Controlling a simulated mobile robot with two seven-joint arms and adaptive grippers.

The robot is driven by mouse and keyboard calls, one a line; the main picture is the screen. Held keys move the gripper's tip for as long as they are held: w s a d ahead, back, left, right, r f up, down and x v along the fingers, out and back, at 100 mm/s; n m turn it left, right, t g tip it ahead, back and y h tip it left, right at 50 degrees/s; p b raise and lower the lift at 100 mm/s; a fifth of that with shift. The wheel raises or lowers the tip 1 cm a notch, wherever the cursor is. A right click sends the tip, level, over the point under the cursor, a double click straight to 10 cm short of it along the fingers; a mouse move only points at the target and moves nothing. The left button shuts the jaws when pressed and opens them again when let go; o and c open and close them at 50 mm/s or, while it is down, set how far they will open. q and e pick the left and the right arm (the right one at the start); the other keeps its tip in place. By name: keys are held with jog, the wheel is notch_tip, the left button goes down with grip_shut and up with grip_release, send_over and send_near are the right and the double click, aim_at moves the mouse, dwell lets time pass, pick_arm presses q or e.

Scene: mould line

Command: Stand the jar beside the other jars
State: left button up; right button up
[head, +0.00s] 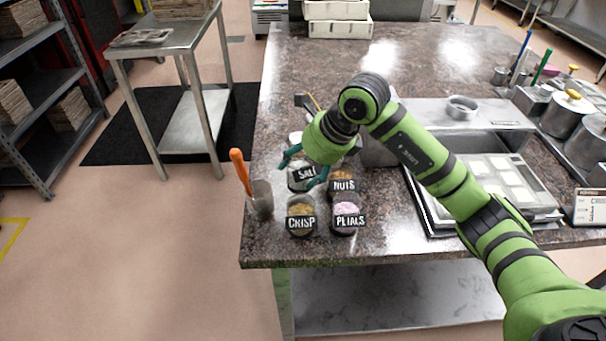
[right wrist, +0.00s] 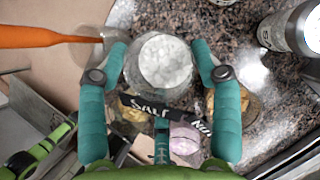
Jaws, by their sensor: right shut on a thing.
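The salt jar (head: 304,174), glass with white contents and a black label, is in my right gripper (head: 303,174). In the right wrist view the two teal fingers press on both sides of the salt jar (right wrist: 165,65). It looks upright, behind the crisp jar (head: 301,217) and left of the nuts jar (head: 343,186). The petals jar (head: 347,219), with pink contents, stands front right. Whether the salt jar's base touches the counter is hidden. My left gripper is not in view.
A metal tray of white moulds (head: 490,185) lies to the right. The counter (head: 310,90) behind is mostly clear.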

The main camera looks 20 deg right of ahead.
notch_tip(320, 180, down, 3)
jog(key=shift+f+p, duration=0.2)
jog(key=shift+p, duration=0.1)
jog(key=shift+f, duration=0.2)
jog(key=o, duration=1.2)
jog(key=shift+r, duration=0.1)
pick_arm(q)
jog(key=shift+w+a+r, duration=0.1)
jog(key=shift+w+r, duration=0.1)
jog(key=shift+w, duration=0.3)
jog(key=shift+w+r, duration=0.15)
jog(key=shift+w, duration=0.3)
pick_arm(e)
jog(key=shift+o, duration=0.2)
jog(key=shift+r, duration=0.2)
jog(key=shift+d+r, duration=0.1)
jog(key=shift+r, duration=0.15)
pick_arm(q)
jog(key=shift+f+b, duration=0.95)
jog(key=shift+b, duration=0.15)
pick_arm(e)
jog(key=v, duration=1.1)
